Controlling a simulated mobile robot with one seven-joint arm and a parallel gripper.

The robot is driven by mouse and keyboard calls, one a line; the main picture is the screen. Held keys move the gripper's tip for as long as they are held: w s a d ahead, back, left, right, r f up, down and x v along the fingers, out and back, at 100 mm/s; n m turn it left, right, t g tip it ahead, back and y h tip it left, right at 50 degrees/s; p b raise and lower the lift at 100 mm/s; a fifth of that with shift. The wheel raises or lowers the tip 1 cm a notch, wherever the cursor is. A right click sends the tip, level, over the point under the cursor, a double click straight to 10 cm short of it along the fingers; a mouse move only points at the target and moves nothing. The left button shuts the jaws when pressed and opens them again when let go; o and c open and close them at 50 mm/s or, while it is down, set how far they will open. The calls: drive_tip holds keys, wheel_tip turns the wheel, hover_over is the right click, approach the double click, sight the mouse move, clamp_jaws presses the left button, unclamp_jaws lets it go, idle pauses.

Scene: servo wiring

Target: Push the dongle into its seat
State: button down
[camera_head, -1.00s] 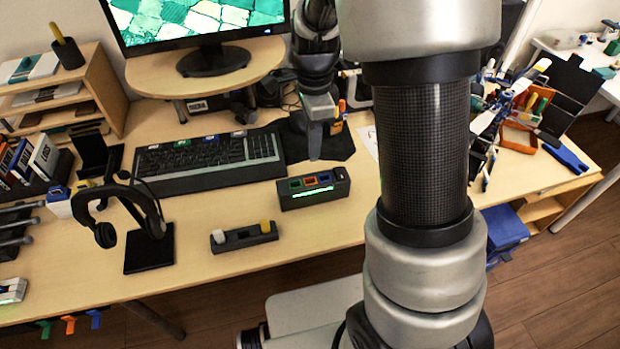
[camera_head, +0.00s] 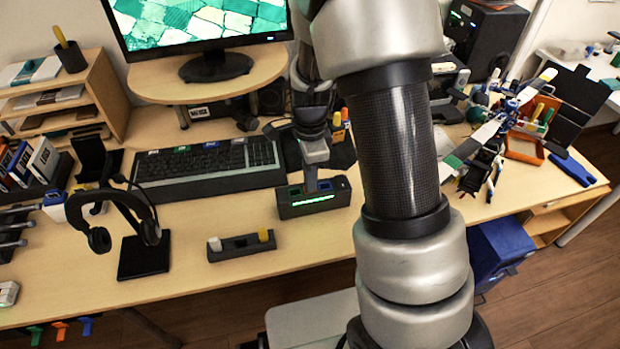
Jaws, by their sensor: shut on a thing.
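A black hub (camera_head: 312,202) with a glowing green strip on its front stands on the desk. Its top shows a green-rimmed slot on the left and a blue-rimmed slot on the right. My gripper (camera_head: 312,180) points down at the middle of the hub's top, and its fingers cover the orange-rimmed slot there. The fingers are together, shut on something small. I cannot make out the dongle between them, nor how deep it sits. A dark holder (camera_head: 240,250) to the front left carries a white piece and a yellow piece.
A keyboard (camera_head: 205,165) lies behind and left of the hub. A headset on a stand (camera_head: 145,255) is at the left. The monitor riser (camera_head: 210,85) is behind. A drone-like assembly (camera_head: 490,135) and an orange tray (camera_head: 525,147) are at the right. The desk in front is clear.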

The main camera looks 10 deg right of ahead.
drive_tip(key=c, duration=1.8)
unclamp_jaws()
drive_tip(key=shift+c, duration=0.2)
drive_tip(key=shift+r, duration=0.2)
wheel_tip(320, 180, up, 12)
drive_tip(key=p, duration=0.2)
drive_tip(key=s+r+n+t, duration=0.5)
drive_tip(key=s+r+n, duration=1)
drive_tip(key=s+n, duration=0.3)
drive_tip(key=shift+s+t, duration=0.2)
drive_tip(key=shift+t, duration=0.1)
drive_tip(key=shift+r, duration=0.15)
